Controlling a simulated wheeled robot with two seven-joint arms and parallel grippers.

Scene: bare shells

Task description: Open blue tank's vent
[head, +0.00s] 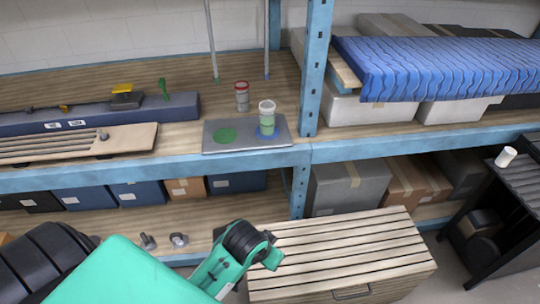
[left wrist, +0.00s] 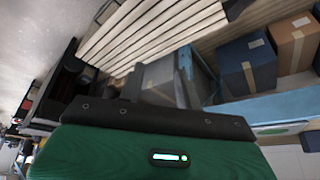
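No part is plainly a tank or vent. A long dark-blue body (head: 100,113) lies on the upper shelf at left, with a yellow part (head: 122,89) and a green upright handle (head: 163,88). A clear white-topped jar (head: 267,118) stands on a blue disc on a grey plate (head: 247,148); a red-lidded jar (head: 242,96) stands behind the plate. I cannot tell which is the blue tank. In the head view my left arm's end is low, before the shelf. My right gripper is out of view.
A slatted chest (head: 335,255) stands at the front, near my left arm. A blue shelf post (head: 316,65) rises right of the jars. A slatted wooden board (head: 75,145) lies at the upper shelf's front left. A blue ribbed mattress (head: 440,68) lies at upper right.

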